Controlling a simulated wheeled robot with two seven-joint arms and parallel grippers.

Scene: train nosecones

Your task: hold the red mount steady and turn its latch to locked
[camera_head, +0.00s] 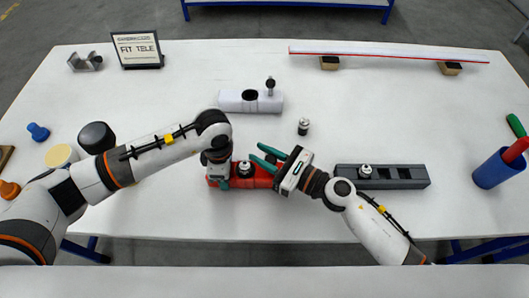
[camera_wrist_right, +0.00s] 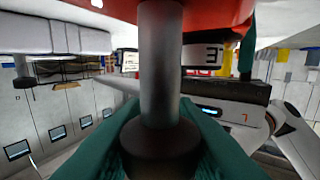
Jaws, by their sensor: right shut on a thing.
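The red mount (camera_head: 262,181) lies on the white table at the front middle, and its red underside or side shows in the right wrist view (camera_wrist_right: 205,12). A small pale piece with a dark top (camera_head: 245,168) sits on it. My left gripper (camera_head: 220,178) is at the mount's left end, with a teal finger against its front side; its far finger is hidden. My right gripper (camera_head: 262,155) is over the mount's right end, shut on the dark knob (camera_wrist_right: 160,145) of the grey latch rod (camera_wrist_right: 160,65). The latch is hidden in the head view.
A white mount (camera_head: 232,101) with a dark hole and upright lever stands behind. A grey mount (camera_head: 405,177) lies to the right. A small loose cylinder (camera_head: 303,126) stands between. A blue cup (camera_head: 495,170) is at far right. A sign (camera_head: 138,50) stands at back left.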

